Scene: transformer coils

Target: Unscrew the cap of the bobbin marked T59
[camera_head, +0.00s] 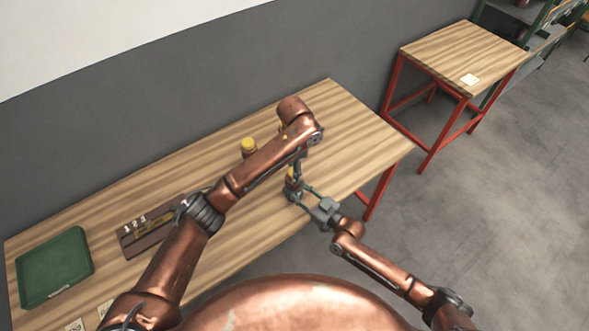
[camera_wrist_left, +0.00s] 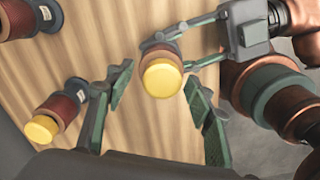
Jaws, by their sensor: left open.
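A bobbin with a yellow cap (camera_wrist_left: 162,77) stands near the table's front edge. It is also partly visible in the head view (camera_head: 291,178). Its marking cannot be read. My right gripper (camera_head: 303,196) comes in from the right with its fingers around the bobbin's body below the cap, seemingly closed on it. It also shows in the left wrist view (camera_wrist_left: 181,48). My left gripper (camera_head: 297,166) points down above the bobbin, partly hidden by its arm. In the left wrist view its fingers (camera_wrist_left: 160,82) are spread on both sides of the cap, apart from it.
Another yellow-capped bobbin (camera_head: 248,146) stands farther back; the wrist view shows bobbins at lower left (camera_wrist_left: 58,112) and top left (camera_wrist_left: 32,16). A brown rack (camera_head: 128,243) and green tray (camera_head: 54,268) lie left on the wooden table (camera_head: 345,130). The table's right end is clear.

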